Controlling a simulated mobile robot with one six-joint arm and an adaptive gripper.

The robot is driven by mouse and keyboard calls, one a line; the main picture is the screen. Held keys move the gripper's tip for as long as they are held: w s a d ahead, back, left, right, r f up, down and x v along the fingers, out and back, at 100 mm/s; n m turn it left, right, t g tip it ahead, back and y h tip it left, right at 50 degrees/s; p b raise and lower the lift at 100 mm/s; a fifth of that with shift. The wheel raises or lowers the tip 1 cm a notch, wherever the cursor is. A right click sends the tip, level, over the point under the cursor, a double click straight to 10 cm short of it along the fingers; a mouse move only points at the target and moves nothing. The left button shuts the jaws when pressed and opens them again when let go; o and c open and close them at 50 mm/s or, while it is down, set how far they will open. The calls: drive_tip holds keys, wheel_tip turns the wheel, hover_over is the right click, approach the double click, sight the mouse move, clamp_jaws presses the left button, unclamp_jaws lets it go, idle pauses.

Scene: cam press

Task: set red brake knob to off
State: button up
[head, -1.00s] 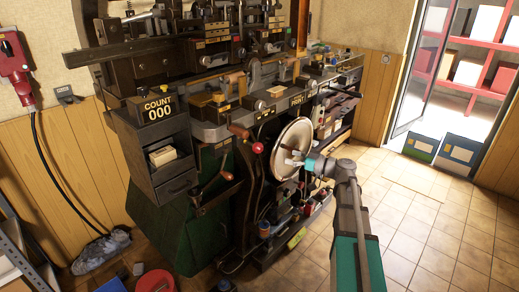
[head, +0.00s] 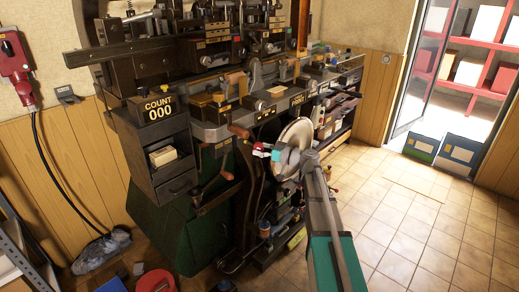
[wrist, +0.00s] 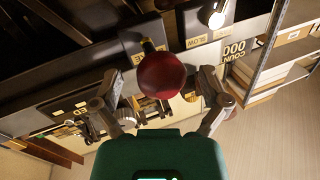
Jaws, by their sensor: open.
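The red ball knob (wrist: 161,75) is large in the middle of the wrist view, on a short dark stem. It also shows in the head view (head: 259,148) at the front of the press, left of the big round disc. My gripper (wrist: 160,92) is open, with one grey finger on each side of the knob and visible gaps between. In the head view my gripper (head: 271,151) is right beside the knob and partly covers it. I cannot tell the knob's setting; no off label is readable.
The metal disc (head: 298,134) stands just behind my wrist. A crank handle (head: 228,175) and the COUNT 000 box (head: 160,108) are to the left. Tiled floor (head: 420,225) at right is clear.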

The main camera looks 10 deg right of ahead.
sight(251, 145)
drive_tip(key=shift+w+a, duration=0.2)
drive_tip(key=shift+a, duration=0.05)
clamp_jaws()
drive_tip(key=shift+w+a+r, duration=0.1)
drive_tip(key=shift+w+a, duration=0.45)
drive_tip(key=shift+w, duration=0.25)
drive_tip(key=shift+w+a, duration=0.55)
drive_tip(key=shift+w, duration=0.25)
unclamp_jaws()
drive_tip(key=shift+s, duration=0.1)
